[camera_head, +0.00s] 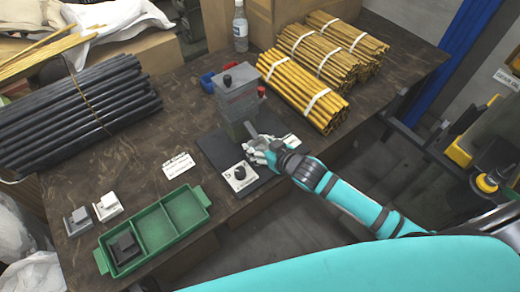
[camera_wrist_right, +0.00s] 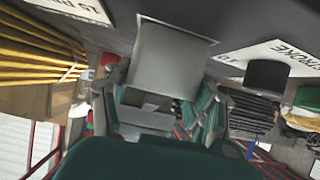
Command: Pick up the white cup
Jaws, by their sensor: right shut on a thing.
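I cannot make out a white cup in either view. My right gripper (camera_head: 260,147) is at the front of the grey press (camera_head: 237,95), above the dark base plate. It is shut on a grey flat-sided piece (camera_wrist_right: 170,60), which shows between the fingers in the right wrist view. In the head view a grey bar (camera_head: 250,129) sticks up at the fingertips; it may be the same piece. The fingers partly hide it. My left gripper is not in view.
A white plate with a black knob (camera_head: 240,173) lies just in front. A green tray (camera_head: 187,193) holds a dark block. Two small light fixtures (camera_head: 107,206) stand left.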

